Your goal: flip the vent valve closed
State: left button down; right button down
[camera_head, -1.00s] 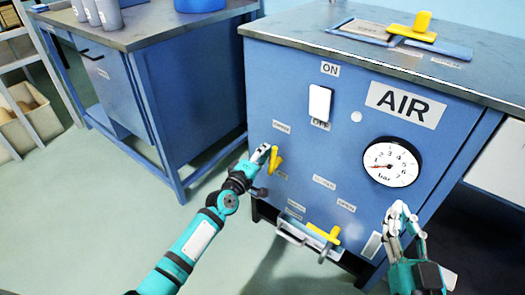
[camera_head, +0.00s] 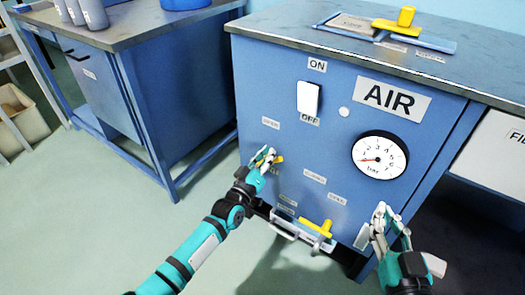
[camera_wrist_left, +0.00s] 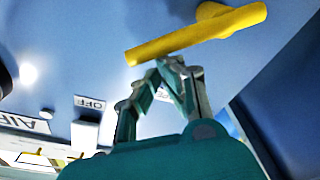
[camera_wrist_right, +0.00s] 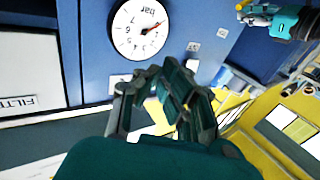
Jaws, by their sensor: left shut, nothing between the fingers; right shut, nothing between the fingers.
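A yellow lever (camera_head: 280,160) is on the left side of the blue cabinet front, partly hidden by my left gripper (camera_head: 264,154). The left wrist view shows it as a long yellow bar (camera_wrist_left: 195,36) with a round hub. My shut left gripper (camera_wrist_left: 166,68) has its fingertips just beside the bar; whether they touch I cannot tell. A second yellow lever (camera_head: 317,228) sits low on the cabinet. Small labels around both are mostly too blurred to read, so which one is the vent valve is unclear. My right gripper (camera_head: 380,214) is shut and empty, in front of the cabinet's lower right.
The cabinet front carries a white ON/OFF switch (camera_head: 308,97), an AIR label (camera_head: 393,97) and a pressure gauge (camera_head: 380,155). A metal handle (camera_head: 294,231) juts out near the bottom. A yellow-handled tool (camera_head: 404,22) lies on top. A blue workbench (camera_head: 165,85) stands left.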

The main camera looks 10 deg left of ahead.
aim_at(276, 162)
pick_arm(q)
jog(key=m, duration=0.1)
jog(key=d+f+m, duration=0.1)
jog(key=m, duration=0.1)
jog(key=s+d+f+m+h, duration=0.1)
jog(key=m, duration=0.1)
jog(key=shift+d, duration=0.15)
jog(key=shift+s+d+f+m+h, duration=0.1)
jog(key=shift+d+f+m+h, duration=0.15)
jog(key=shift+m, duration=0.45)
jog(key=shift+d+f+m, duration=0.1)
jog(key=shift+f+m, duration=0.3)
jog(key=shift+m, duration=0.3)
jog(key=shift+s+d+f+m+h, duration=0.1)
jog(key=shift+d+f+m+h, duration=0.15)
jog(key=shift+m, duration=0.45)
pick_arm(e)
jog(key=shift+a+r+t+y, duration=0.1)
jog(key=shift+r+t+y, duration=0.2)
jog(key=shift+r, duration=0.3)
pick_arm(q)
jog(key=shift+w, duration=0.1)
pick_arm(e)
jog(key=shift+f, duration=0.1)
